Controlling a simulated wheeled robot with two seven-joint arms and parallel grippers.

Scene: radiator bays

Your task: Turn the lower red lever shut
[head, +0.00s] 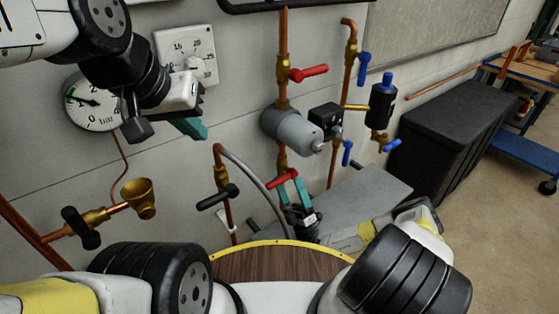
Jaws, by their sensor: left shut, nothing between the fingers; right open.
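The lower red lever (280,180) sits on a copper pipe below the grey cylinder, its handle slanting in the head view. My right gripper (294,192) is open, with its teal fingertips right at this lever and partly overlapping it. I cannot tell whether they touch it or whether the handle lies between them. The valve body is partly hidden behind the gripper. A second red lever (311,73) points right, higher on the same pipe. My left gripper (190,128) is shut and empty in front of the wall, right of the pressure gauge.
A pressure gauge (92,101) and a thermostat dial (187,57) are on the wall. Black-handled valves (217,197) and a brass cup (139,197) stand at left. Blue levers (364,68) are close on the right. A black chest (450,140) stands further right.

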